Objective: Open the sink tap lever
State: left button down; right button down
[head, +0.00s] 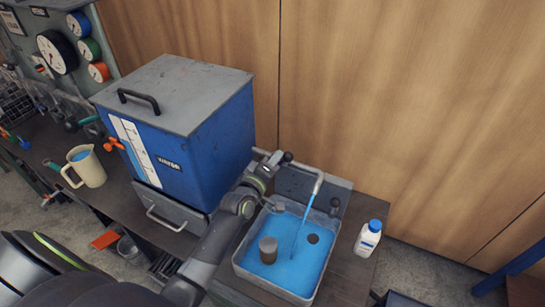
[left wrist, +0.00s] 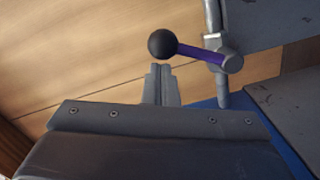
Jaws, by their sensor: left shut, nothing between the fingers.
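The sink (head: 264,287) holds blue water, and a thin blue stream falls into it from the tap spout (head: 318,184). In the left wrist view, the tap lever (left wrist: 200,54) is a purple bar with a black ball at its left end and a grey pivot (left wrist: 230,63) on a metal pipe. My left gripper (head: 281,160) is above the sink's back left side, close to the tap. Its shut, empty fingers (left wrist: 160,73) show just below the black ball; I cannot tell whether they touch it. The lever is hard to make out in the head view. My right gripper is not in view.
A brown cylinder (head: 268,250) stands in the sink. A blue tank (head: 220,145) stands to the left, close to my arm. A white bottle with a blue cap (head: 368,240) stands right of the sink. A beige jug (head: 87,167) is at far left. A wooden wall (head: 400,100) is behind.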

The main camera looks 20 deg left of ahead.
pick_arm(q)
jog(key=d+m, duration=0.1)
jog(key=d+f+m, duration=0.1)
jog(key=shift+m, duration=0.4)
jog(key=shift+d+f+m+b, duration=0.15)
jog(key=shift+d+m+b, duration=0.15)
jog(key=shift+m+b, duration=0.1)
jog(key=d+f+m, duration=0.1)
jog(key=m, duration=0.1)
jog(key=d+f+m+b, duration=0.1)
jog(key=m, duration=0.1)
jog(key=d+f+m+b, duration=0.1)
jog(key=shift+s+d+f+m+y, duration=0.1)
jog(key=shift+f+m+y, duration=0.2)
jog(key=shift+f+m, duration=0.1)
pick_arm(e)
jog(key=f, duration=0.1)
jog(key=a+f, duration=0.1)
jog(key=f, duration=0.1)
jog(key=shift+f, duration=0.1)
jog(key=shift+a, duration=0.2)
